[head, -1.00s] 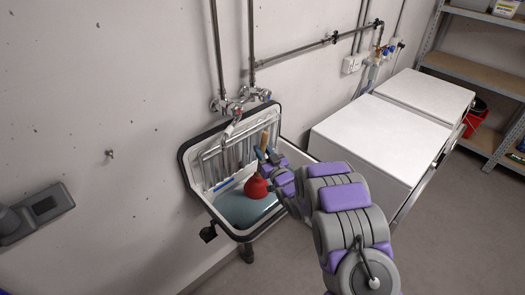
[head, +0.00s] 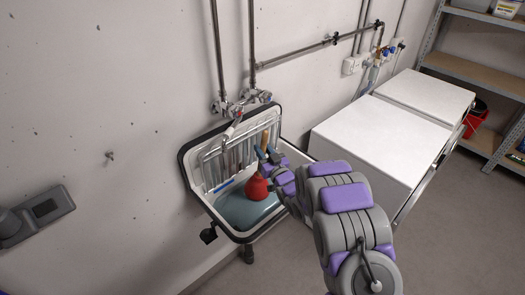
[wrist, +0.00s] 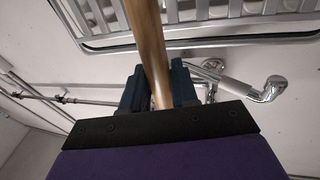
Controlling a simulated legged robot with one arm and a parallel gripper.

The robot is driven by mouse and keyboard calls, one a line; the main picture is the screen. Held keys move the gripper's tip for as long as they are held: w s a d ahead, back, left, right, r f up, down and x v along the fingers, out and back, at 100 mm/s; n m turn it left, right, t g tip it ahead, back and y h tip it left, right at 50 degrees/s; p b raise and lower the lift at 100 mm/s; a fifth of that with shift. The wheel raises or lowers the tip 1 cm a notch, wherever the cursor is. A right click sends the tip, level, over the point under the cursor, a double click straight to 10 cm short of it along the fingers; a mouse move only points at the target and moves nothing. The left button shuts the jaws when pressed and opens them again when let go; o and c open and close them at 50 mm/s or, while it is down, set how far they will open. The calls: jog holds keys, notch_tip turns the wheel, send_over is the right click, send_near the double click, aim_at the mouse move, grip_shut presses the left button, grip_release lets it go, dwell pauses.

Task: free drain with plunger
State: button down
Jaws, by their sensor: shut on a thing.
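The plunger has a red rubber cup (head: 257,187) and a wooden handle (head: 265,142). My gripper (head: 268,157) is shut on the handle, above the cup. In the wrist view the wooden handle (wrist: 149,50) passes between the dark fingers of my gripper (wrist: 160,88). The plunger stands roughly upright, with its cup over the bluish water (head: 240,212) in the sink (head: 192,180). The cup's lower edge meets the water in the picture; whether it touches the bottom cannot be told. The drain is hidden.
A faucet (head: 232,130) hangs over the sink from wall pipes. A ribbed backsplash (head: 215,165) stands behind the basin. Two white machines (head: 370,140) stand to the right, close to my arm. A grey box (head: 42,210) is on the left wall. The floor in front is clear.

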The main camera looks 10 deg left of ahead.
jog(key=shift+s+d+r, duration=1.05)
jog(key=shift+s+d, duration=1.15)
jog(key=shift+d, duration=0.55)
notch_tip(320, 180, up, 14)
jog(key=p, duration=0.6)
